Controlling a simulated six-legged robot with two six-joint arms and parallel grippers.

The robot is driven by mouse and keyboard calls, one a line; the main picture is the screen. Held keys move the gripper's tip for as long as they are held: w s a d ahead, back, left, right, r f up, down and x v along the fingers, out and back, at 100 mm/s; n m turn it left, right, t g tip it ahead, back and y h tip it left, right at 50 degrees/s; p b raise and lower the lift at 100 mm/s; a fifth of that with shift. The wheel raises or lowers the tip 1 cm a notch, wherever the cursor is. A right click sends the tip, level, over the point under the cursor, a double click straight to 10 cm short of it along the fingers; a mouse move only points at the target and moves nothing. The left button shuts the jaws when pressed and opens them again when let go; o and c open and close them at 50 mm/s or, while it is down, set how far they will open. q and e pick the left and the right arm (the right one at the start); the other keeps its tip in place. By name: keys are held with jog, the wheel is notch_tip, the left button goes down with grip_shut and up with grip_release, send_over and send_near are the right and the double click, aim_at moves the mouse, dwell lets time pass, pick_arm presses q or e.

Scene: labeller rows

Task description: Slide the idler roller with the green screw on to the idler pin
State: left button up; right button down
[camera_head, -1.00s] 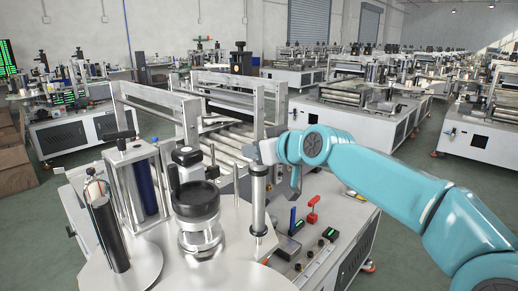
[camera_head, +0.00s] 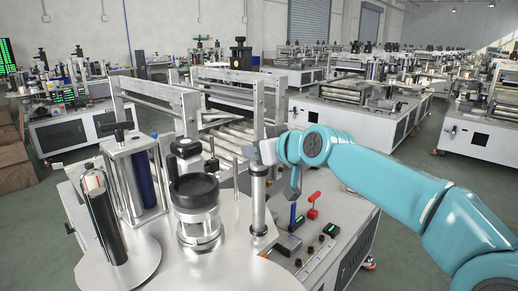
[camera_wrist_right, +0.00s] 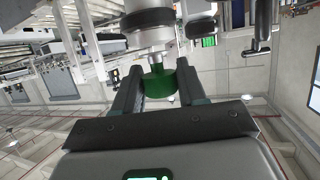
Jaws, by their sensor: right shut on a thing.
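My right gripper (camera_head: 262,152) is at the top of an upright silver post with a dark band near its upper end (camera_head: 258,200), on the labeller's front deck. In the right wrist view the gripper's two fingers (camera_wrist_right: 158,92) are closed on a round green screw (camera_wrist_right: 160,82). A silver and dark cylindrical part, which looks like the idler roller (camera_wrist_right: 150,32), lies just beyond the screw. I cannot tell the idler pin apart from the roller, nor whether the roller is around it. The green screw is hidden in the head view. My left gripper is not in view.
A silver stand with a black ring (camera_head: 195,190) is left of the post, and a dark roll (camera_head: 104,215) stands farther left on a round plate. A blue lever and a red lever (camera_head: 313,205) rise from the control panel at right. Metal frames and rollers lie behind.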

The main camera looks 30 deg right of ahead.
jog(key=shift+f+b, duration=0.3)
jog(key=shift+f, duration=0.05)
jog(key=c, duration=0.5)
grip_release()
jog(key=shift+c, duration=0.2)
jog(key=b+v, duration=0.1)
jog(key=v, duration=1.5)
jog(key=shift+s+b, duration=0.15)
jog(key=shift+b, duration=0.2)
jog(key=shift+s+d+r, duration=0.1)
jog(key=shift+d, duration=0.05)
